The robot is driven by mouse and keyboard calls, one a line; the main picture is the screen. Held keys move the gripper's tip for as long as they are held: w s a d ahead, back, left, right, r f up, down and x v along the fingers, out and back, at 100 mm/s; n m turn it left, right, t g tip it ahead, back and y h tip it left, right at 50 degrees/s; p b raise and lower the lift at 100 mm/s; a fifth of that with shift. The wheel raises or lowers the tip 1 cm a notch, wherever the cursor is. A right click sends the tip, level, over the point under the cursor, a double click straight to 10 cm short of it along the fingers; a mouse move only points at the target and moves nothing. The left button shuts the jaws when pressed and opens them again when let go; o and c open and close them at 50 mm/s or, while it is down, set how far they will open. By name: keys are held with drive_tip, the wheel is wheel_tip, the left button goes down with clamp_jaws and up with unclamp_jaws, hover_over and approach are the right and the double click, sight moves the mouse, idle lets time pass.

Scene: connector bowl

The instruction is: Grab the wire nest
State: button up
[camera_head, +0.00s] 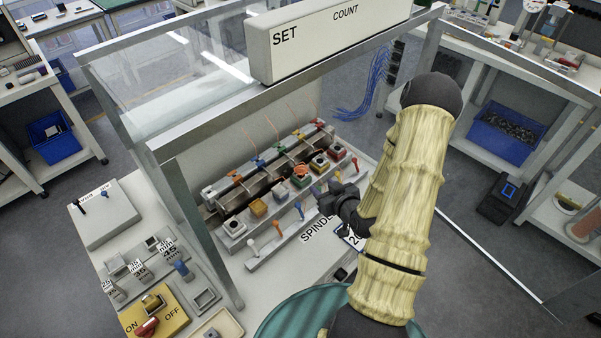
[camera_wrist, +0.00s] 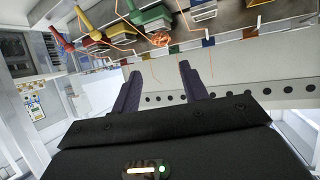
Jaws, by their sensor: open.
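The wire nest (camera_head: 301,170) is a small orange tangle. It sits among the coloured blocks of the spindle machine in the head view. In the wrist view the wire nest (camera_wrist: 159,40) lies beyond my fingertips, roughly centred between them. My gripper (camera_head: 325,187) is open and empty, with dark purple fingers. It is to the right of and nearer than the nest in the head view, apart from it. The open fingers of my gripper (camera_wrist: 160,70) also show in the wrist view. Contact with the nest is not visible.
The spindle machine (camera_head: 245,190) has a row of coloured blocks and thin orange wires. A rail with coloured levers (camera_head: 277,229) runs in front. Metal frame posts (camera_head: 205,225) and a SET COUNT panel (camera_head: 330,38) enclose the space. A yellow ON/OFF box (camera_head: 168,312) stands front left.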

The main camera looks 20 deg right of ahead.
sight(304, 170)
drive_tip(key=shift+s+d, duration=0.1)
drive_tip(key=shift+s, duration=0.05)
drive_tip(key=p+x, duration=0.2)
drive_tip(key=x, duration=0.3)
drive_tip(key=p+x, duration=0.2)
drive_tip(key=x, duration=0.4)
drive_tip(key=shift+w+r, duration=0.1)
drive_tip(key=shift+w, duration=0.25)
drive_tip(key=shift+w+f, duration=0.25)
drive_tip(key=shift+w, duration=0.1)
